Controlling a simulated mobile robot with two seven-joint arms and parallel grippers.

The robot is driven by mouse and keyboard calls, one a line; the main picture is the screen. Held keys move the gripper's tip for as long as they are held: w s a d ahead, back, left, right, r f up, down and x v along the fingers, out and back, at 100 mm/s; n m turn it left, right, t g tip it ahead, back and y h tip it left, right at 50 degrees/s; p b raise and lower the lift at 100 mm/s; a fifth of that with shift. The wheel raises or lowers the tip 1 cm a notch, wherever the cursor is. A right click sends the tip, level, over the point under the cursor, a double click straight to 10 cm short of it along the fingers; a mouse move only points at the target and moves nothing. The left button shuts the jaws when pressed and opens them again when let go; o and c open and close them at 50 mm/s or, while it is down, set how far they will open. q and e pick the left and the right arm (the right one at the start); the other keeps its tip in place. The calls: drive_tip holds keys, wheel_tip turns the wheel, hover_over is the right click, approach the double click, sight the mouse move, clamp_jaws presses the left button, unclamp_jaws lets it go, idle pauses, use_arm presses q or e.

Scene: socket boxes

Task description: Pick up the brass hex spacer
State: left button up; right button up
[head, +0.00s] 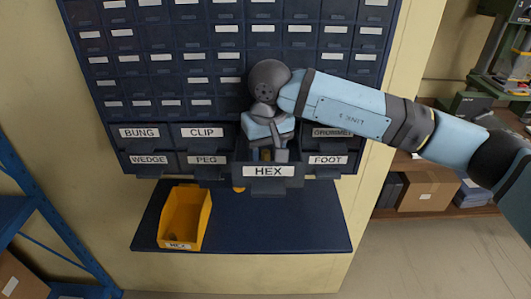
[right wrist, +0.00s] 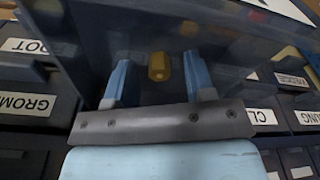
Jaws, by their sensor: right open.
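The drawer labelled HEX (head: 269,171) is pulled out from the cabinet. My right gripper (head: 267,153) reaches down into it from above, with its fingers partly hidden by the drawer and wrist. In the right wrist view, the brass hex spacer (right wrist: 158,66) lies in the drawer. My right gripper (right wrist: 157,82) is open there, one finger on each side of the spacer, with visible gaps. The spacer is hard to make out in the head view. A yellow bin (head: 205,218) labelled HEX stands on the ledge. My left gripper is not in view.
The dark cabinet (head: 160,62) has closed labelled drawers around the open one, including PEG (head: 207,160) and FOOT (head: 325,160). The blue ledge (head: 290,230) is clear right of the bin. A small yellow-orange thing (head: 238,188) shows below the drawer, partly hidden.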

clamp_jaws()
